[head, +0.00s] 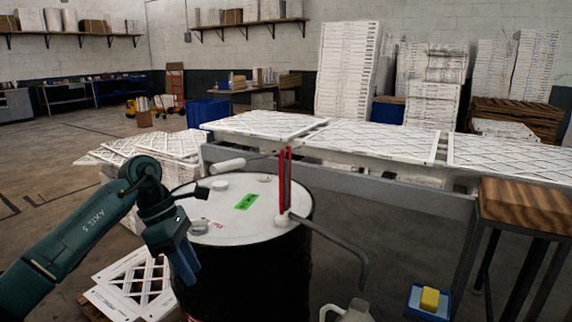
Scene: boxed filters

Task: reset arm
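My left arm comes in from the left, bends at a raised joint and points down at the front left of a black drum. My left gripper (186,264) hangs in front of the drum's left side, its blue fingers pointing down. I see nothing held in it, but the fingers overlap from this angle, so I cannot tell how far apart they are. My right gripper is not in view.
The drum (248,265) has a white lid with a red upright pump and a bent grey pipe. Framed filters (372,138) lie on a long table behind. A wooden-topped stool (528,207) stands right. A blue tray (414,303) holds a yellow block (430,299).

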